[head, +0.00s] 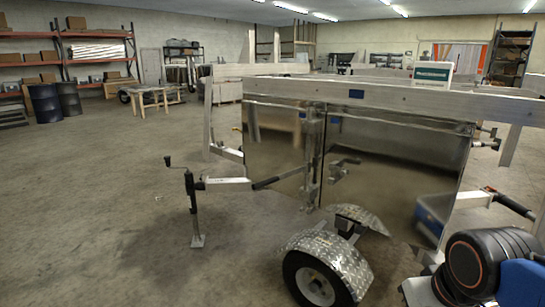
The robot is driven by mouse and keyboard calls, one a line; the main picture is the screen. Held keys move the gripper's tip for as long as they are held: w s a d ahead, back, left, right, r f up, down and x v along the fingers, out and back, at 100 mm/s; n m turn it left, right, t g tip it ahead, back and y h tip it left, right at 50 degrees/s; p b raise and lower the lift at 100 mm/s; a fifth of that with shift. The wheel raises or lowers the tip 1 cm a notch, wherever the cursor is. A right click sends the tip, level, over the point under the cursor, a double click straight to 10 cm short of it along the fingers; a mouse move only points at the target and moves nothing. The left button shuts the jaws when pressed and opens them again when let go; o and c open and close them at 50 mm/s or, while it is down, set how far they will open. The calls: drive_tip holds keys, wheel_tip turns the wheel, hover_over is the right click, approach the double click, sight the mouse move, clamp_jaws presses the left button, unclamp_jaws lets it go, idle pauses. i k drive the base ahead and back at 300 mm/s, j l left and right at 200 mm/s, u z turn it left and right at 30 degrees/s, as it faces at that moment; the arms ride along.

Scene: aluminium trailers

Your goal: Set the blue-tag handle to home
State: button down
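A smaller blue mark (302,115) shows beside the upright latch bar (312,150) between the two shiny panels. A dark bent handle (343,165) sticks out by that bar, low on the right panel, roughly level. I cannot tell which handle the blue tag belongs to, nor any home mark. My gripper is not in view; only parts of my own body show at the lower right.
A wheel under a tread-plate fender (325,262) stands at the trailer's front. A jack with a crank (193,210) stands on the tongue at left. A white-and-green sign box (433,74) is on top. Shiny panels (395,165) carry reflections.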

sight(305, 168)
drive_tip(key=u, duration=0.2)
drive_tip(key=i+j+z, duration=0.1)
drive_tip(key=z, duration=0.3)
drive_tip(key=i+j+z, duration=0.1)
drive_tip(key=z, duration=0.3)
drive_tip(key=i+j+z, duration=0.2)
drive_tip(key=j, duration=0.25)
drive_tip(key=i+j+z, duration=0.15)
drive_tip(key=j, duration=0.35)
drive_tip(key=i+j+z, duration=0.2)
drive_tip(key=j, duration=0.3)
drive_tip(key=j+z, duration=0.15)
drive_tip(key=j, duration=0.35)
drive_tip(key=i+j, duration=0.1)
drive_tip(key=j, duration=1.2)
drive_tip(key=i+j, duration=0.15)
drive_tip(key=j, duration=0.5)
drive_tip(key=i, duration=0.4)
drive_tip(key=j+z, duration=0.05)
